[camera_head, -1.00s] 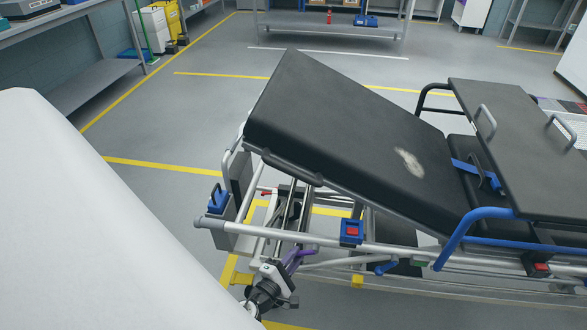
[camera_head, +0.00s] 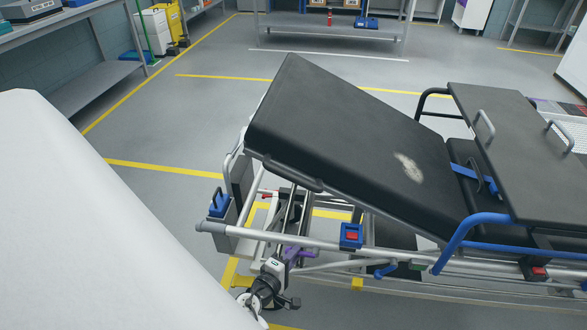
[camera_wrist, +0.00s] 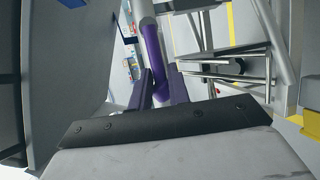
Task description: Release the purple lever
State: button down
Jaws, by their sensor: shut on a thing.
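The purple lever (camera_head: 299,251) sits under the raised head end of the stretcher (camera_head: 350,140), among its silver frame tubes. It also shows in the wrist view (camera_wrist: 153,48), running down from a grey tube to between the fingers. My gripper (camera_head: 287,259) is at the lever from the lower left. In the wrist view, the two dark purple fingers of my gripper (camera_wrist: 159,88) are closed around the lever's lower end. The lever's tip is partly hidden between the fingers.
A silver rail (camera_head: 280,235) with a blue and red latch (camera_head: 351,235) runs just above my gripper. A blue clip (camera_head: 219,203) is at the frame's left corner. Open floor (camera_head: 190,135) lies left of and behind the stretcher.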

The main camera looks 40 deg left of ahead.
jog(key=shift+s+a+r+m+g+y+p, duration=0.15)
jog(key=shift+r+m+g+y, duration=0.1)
jog(key=shift+r+m, duration=0.15)
jog(key=shift+w+a+r+m+g+y+p, duration=0.1)
jog(key=shift+a+r+m+g+y+p, duration=0.05)
jog(key=shift+r+m+y, duration=0.2)
jog(key=shift+r, duration=0.15)
jog(key=c, duration=1.3)
grip_release()
jog(key=shift+a, duration=0.1)
jog(key=shift+d, duration=0.2)
jog(key=b+v, duration=0.2)
jog(key=v, duration=1.1)
jog(key=shift+s, duration=0.45)
jog(key=shift+a, duration=0.1)
